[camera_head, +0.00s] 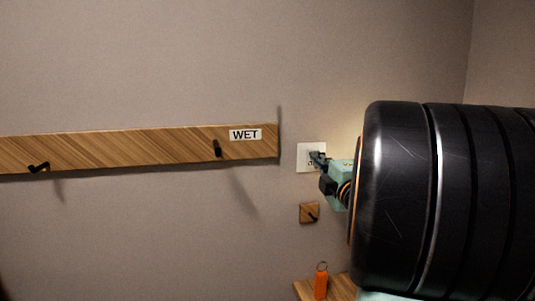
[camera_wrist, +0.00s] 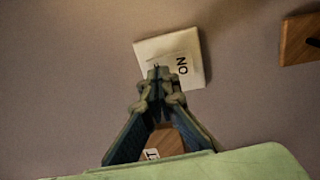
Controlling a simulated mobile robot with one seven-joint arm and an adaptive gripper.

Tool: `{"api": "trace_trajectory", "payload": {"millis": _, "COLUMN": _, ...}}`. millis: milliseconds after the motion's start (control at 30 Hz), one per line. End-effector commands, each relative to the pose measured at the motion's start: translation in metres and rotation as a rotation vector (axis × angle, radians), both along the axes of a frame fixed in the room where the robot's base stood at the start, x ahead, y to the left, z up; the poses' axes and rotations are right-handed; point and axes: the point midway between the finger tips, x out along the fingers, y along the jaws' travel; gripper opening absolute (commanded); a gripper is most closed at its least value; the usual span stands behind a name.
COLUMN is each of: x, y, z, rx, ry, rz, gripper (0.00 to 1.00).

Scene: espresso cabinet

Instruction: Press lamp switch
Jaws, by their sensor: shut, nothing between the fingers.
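The lamp switch (camera_head: 305,163) is a white square plate on the grey wall, right of the wooden rail. It also shows in the wrist view (camera_wrist: 190,77), tilted, with dark lettering that looks like "ON" on its face. My gripper (camera_head: 316,157) is in front of the switch, and its shut fingertips (camera_wrist: 160,73) overlap the plate in both views. Nothing shows between the fingers. I cannot tell whether the tips touch the switch. The fingers and my arm hide part of the plate.
A wooden rail (camera_head: 120,149) with black hooks and a "WET" label (camera_head: 245,134) runs along the wall at left. A small wooden hook block (camera_head: 308,213) is just below the switch. An orange key tag (camera_head: 321,283) stands on a wooden surface (camera_head: 342,287) lower down.

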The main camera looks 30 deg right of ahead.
Motion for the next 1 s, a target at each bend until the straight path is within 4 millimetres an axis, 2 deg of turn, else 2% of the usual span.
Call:
{"api": "trace_trajectory", "payload": {"millis": 500, "x": -0.0031, "y": -0.0009, "z": 0.0002, "rx": 0.0, "ry": 0.001, "rz": 0.0, "gripper": 0.0}}
{"api": "trace_trajectory", "payload": {"millis": 733, "x": 0.0054, "y": -0.0011, "z": 0.0003, "rx": -0.003, "ry": 0.003, "rz": 0.004, "gripper": 0.0}}
{"api": "trace_trajectory", "payload": {"millis": 1000, "x": 0.0046, "y": -0.0024, "z": 0.0039, "rx": 0.002, "ry": 0.008, "rz": 0.001, "gripper": 0.0}}
